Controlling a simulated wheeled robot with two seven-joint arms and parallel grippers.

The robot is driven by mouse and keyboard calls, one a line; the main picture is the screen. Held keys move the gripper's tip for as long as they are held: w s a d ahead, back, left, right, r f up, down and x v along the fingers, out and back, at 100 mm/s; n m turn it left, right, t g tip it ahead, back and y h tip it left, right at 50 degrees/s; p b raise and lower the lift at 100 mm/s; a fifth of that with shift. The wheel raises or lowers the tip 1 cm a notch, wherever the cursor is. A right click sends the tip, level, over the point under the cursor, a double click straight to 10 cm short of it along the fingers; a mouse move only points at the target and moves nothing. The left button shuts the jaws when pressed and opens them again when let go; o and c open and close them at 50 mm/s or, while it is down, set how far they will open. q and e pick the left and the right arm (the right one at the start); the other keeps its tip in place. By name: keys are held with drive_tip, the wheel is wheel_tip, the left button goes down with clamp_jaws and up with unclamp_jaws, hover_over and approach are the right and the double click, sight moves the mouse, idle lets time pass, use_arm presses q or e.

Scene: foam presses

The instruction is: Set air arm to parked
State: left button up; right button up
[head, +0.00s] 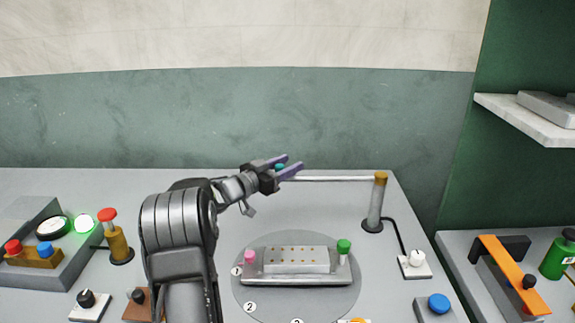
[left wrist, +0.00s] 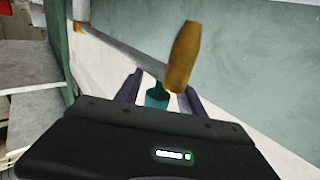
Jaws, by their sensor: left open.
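The air arm is a thin pale rod (head: 335,179) running level from a grey post (head: 376,203) with a brass top, at the back right of the round plate, leftward to my left gripper. My left gripper (head: 292,164) is at the rod's far left end, open. A teal piece (head: 280,167) shows by its fingers. In the left wrist view the teal piece (left wrist: 157,97) lies between the two purple fingers, and a brass cylinder (left wrist: 183,57) stands just beyond it. I cannot tell whether the fingers touch the teal piece. My right gripper is not in view.
Below the rod, a round plate (head: 243,288) carries a metal fixture (head: 297,261) with pink and green knobs. A white-knobbed switch (head: 416,262) is cabled to the post. Button boxes stand at left. A shelf (head: 530,123) juts out at right. The back wall is close behind.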

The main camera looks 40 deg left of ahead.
sight(276, 171)
use_arm(q)
drive_tip(key=s+b, duration=0.1)
drive_tip(key=s, duration=0.6)
drive_tip(key=shift+s+a, duration=0.35)
